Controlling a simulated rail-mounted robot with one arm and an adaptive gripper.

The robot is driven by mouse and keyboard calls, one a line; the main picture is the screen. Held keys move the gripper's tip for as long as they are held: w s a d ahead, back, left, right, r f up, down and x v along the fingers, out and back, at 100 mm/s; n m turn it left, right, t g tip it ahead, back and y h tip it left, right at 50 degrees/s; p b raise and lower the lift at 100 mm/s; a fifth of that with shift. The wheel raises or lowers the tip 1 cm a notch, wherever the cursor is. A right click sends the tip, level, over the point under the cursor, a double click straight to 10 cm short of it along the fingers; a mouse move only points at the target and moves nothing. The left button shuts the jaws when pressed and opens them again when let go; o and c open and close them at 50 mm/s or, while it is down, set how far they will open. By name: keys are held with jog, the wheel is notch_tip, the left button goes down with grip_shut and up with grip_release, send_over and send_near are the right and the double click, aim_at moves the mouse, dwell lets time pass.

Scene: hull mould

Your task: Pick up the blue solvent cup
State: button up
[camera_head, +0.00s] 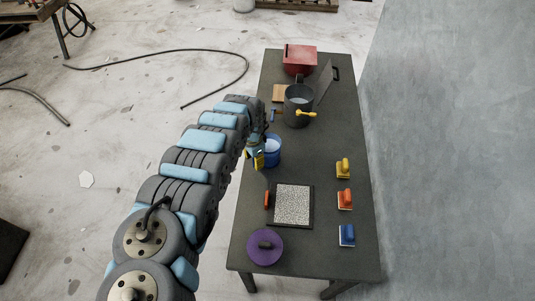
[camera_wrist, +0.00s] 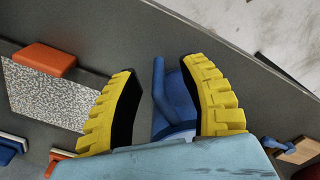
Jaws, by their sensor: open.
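The blue solvent cup (camera_head: 276,151) stands on the dark table near its left edge, with light contents showing inside. My gripper (camera_head: 257,158) is at the cup's left side and hides part of it. In the wrist view, my gripper (camera_wrist: 161,72) has its two yellow fingers spread apart. The blue cup (camera_wrist: 182,103) and its upright blue handle (camera_wrist: 159,88) show between the fingers, nearer the right one. I cannot tell whether a finger touches the cup. The lower part of the cup is hidden behind my gripper's blue housing.
The dark table (camera_head: 318,230) carries a dark pot (camera_head: 297,111), a red box (camera_head: 299,58), a speckled panel (camera_head: 293,203), a purple lid (camera_head: 265,250) and yellow, orange and blue hand tools along the right (camera_head: 345,200). Bare tabletop lies right of the cup.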

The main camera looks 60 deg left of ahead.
jog(key=shift+f, duration=1.1)
grip_shut()
